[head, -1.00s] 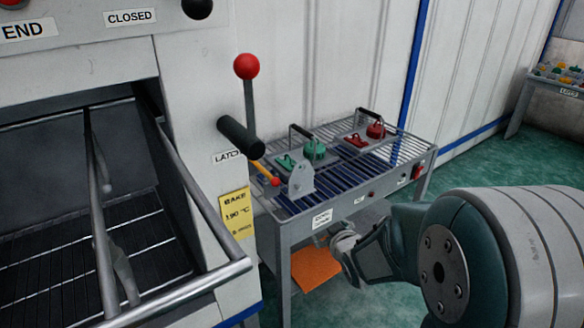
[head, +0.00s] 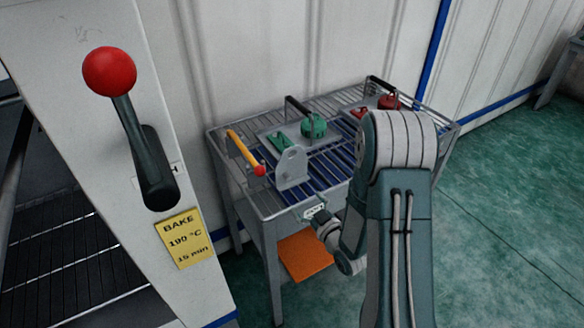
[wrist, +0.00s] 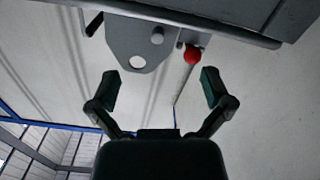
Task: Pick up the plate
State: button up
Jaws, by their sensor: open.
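A grey metal plate (head: 292,172) with a rounded, holed top stands upright at the near edge of the slatted rack table. In the head view my arm reaches the table's near side, and the fingers cannot be made out.
A yellow-orange rod (head: 243,150) with a red ball end lies left of the plate. Green parts (head: 313,126) and red parts (head: 388,102) sit behind on the table (head: 265,208). A lever with a red knob (head: 110,71) stands at left. An orange sheet (head: 305,256) is below; floor at right is clear.

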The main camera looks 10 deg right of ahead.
aim_at(288, 180)
jog(key=x, duration=0.5)
jog(key=shift+s+a, duration=0.15)
jog(key=shift+a, duration=0.05)
jog(key=shift+r+x, duration=0.2)
jog(key=shift+x, duration=1.15)
jog(key=shift+r+x, duration=0.2)
jog(key=shift+x, duration=1.2)
jog(key=shift+d, duration=0.1)
grip_shut()
jog(key=shift+r, duration=0.1)
